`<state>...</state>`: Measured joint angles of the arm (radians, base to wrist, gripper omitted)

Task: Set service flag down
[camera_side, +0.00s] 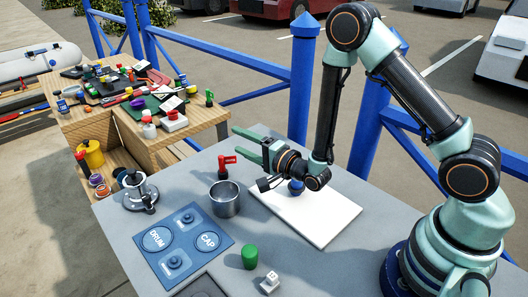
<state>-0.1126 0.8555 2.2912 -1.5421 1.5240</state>
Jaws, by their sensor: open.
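A small red flag (228,160) stands upright on the grey table, behind the metal cup (225,199); it appears to be the service flag. Its base is partly hidden by the cup. My gripper (252,143) is open, with its pale green fingers spread and pointing left. In the picture it is above and to the right of the flag, apart from it. I see nothing between the fingers. The exact depth between gripper and flag is hard to tell.
A blue panel marked DRUM and CAP (183,245) lies at the front left, with a silver winch (138,191) behind it. A green cylinder (250,256) and a white block (270,283) stand in front. A white board (325,223) lies under my wrist. A cluttered wooden bench (195,139) stands behind.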

